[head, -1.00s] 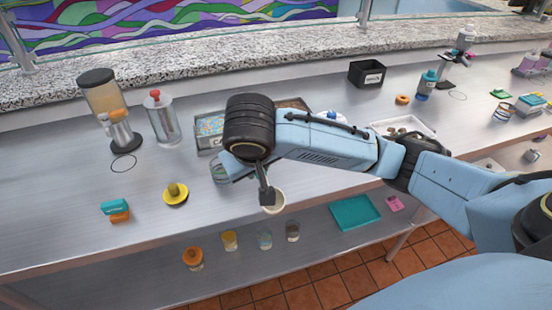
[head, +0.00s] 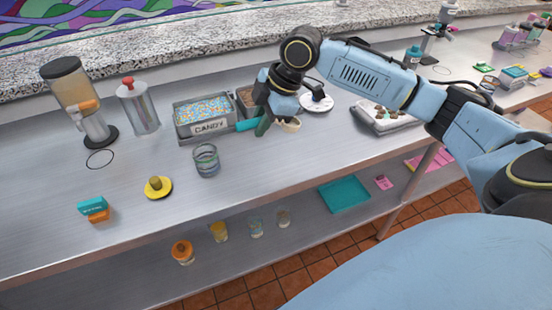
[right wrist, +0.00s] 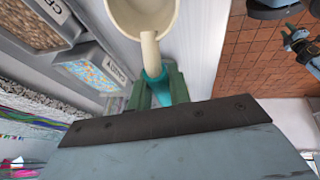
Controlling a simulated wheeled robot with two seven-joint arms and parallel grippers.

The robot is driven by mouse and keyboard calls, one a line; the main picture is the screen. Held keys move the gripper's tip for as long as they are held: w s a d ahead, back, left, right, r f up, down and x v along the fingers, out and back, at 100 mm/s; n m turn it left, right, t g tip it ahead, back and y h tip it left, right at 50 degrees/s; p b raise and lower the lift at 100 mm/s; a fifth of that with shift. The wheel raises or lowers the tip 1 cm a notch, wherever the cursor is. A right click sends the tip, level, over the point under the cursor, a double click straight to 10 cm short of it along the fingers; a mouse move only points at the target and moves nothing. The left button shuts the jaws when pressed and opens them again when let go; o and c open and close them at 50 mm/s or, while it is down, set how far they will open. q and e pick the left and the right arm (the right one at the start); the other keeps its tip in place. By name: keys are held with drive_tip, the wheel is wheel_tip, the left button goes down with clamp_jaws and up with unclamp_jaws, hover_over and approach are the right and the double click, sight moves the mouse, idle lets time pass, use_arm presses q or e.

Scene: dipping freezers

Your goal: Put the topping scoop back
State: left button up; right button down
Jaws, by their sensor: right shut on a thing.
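The topping scoop has a cream bowl (head: 290,125) and a teal handle (head: 247,125). My right gripper (head: 264,124) is shut on the handle and holds it just right of the candy bin (head: 209,128). In the right wrist view the scoop bowl (right wrist: 143,14) is beyond the fingers, and teal handle shows between them (right wrist: 156,88). The bowl's inside looks empty there. The candy bin (right wrist: 98,78) holds blue and pale bits. A second bin (head: 243,98) with brown topping is partly hidden by my gripper. My left gripper is not in view.
A clear glass (head: 206,160) stands in front of the candy bin. A white round dish (head: 316,103) with a dark item is right of my gripper, then a tray (head: 388,121) of dark pieces. Two dispensers stand at left.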

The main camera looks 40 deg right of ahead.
drive_tip(key=shift+w+d+r+n, duration=0.15)
drive_tip(key=shift+d+r+n, duration=0.05)
drive_tip(key=shift+d+n, duration=0.1)
drive_tip(key=shift+a, duration=0.1)
drive_tip(key=shift+f, duration=0.2)
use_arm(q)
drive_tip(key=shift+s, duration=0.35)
use_arm(e)
wheel_tip(320, 180, down, 9)
drive_tip(key=shift+f, duration=0.15)
drive_tip(key=shift+f, duration=0.2)
drive_tip(key=c, duration=1.3)
unclamp_jaws()
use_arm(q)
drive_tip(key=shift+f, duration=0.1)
